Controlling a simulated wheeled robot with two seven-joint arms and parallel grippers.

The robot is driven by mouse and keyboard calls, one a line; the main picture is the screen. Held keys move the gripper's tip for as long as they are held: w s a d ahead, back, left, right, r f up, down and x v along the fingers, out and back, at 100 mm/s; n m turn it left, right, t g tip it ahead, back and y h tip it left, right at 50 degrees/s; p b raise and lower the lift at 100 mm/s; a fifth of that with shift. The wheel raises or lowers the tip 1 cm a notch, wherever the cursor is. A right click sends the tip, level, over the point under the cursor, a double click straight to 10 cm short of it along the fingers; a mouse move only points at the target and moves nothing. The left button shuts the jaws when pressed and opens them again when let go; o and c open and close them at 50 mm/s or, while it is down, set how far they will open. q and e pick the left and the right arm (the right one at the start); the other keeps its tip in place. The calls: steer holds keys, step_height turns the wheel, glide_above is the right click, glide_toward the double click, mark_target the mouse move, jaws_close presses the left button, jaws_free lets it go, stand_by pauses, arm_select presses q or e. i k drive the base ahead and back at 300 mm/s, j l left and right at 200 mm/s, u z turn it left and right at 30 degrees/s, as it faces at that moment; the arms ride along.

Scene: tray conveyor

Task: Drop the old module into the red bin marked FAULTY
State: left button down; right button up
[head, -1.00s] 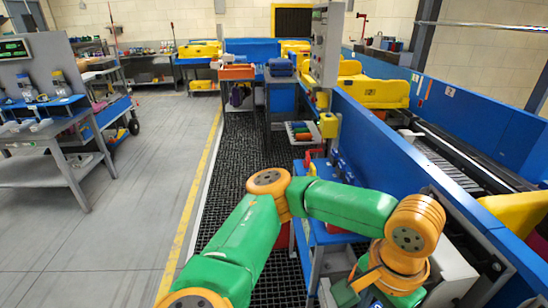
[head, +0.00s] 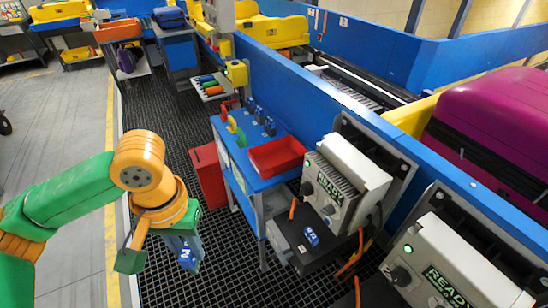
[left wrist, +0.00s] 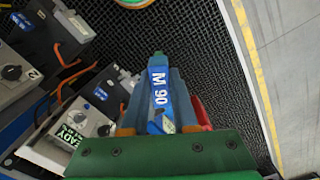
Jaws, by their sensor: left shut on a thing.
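My left gripper (head: 160,243) is shut on a blue-grey module (head: 186,252) and holds it over the black grid floor mat. In the left wrist view the module (left wrist: 158,95) has a blue label reading "M 90" and points away from the green gripper (left wrist: 160,132). A tall red bin (head: 208,175) stands on the mat beside the blue bench, beyond and right of the gripper in the head view. No FAULTY marking is readable on it. The module is apart from the bin. My right gripper is not in view.
A blue bench (head: 240,150) carries an empty-looking red tray (head: 277,156) and several small coloured items. Open floor mat (head: 215,280) lies around the gripper.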

mark_target(273, 162)
steer(key=z, duration=0.9)
steer(key=j+z, duration=0.1)
steer(key=z, duration=0.3)
steer(key=i+j+z, duration=0.1)
steer(key=z, duration=0.8)
steer(key=j+z, duration=0.1)
steer(key=z, duration=0.75)
steer(key=j+z, duration=0.15)
steer(key=z, duration=0.25)
steer(key=k+j+z, duration=0.1)
steer(key=z, duration=0.35)
steer(key=k+j+z, duration=0.1)
steer(key=z, duration=0.3)
steer(key=k+z, duration=0.1)
steer(key=z, duration=0.35)
steer(key=k+j+u, duration=0.1)
steer(key=k+u, duration=0.25)
steer(key=k+j+u, duration=0.15)
steer(key=u, duration=0.6)
steer(key=j+u, duration=0.15)
steer(key=u, duration=0.3)
steer(key=k+j+u, duration=0.1)
steer(key=u, duration=0.4)
steer(key=j+u, duration=0.1)
steer(key=u, duration=0.35)
steer(key=j+u, duration=0.1)
steer(key=u, duration=0.35)
steer(key=j+u, duration=0.1)
steer(key=u, duration=0.35)
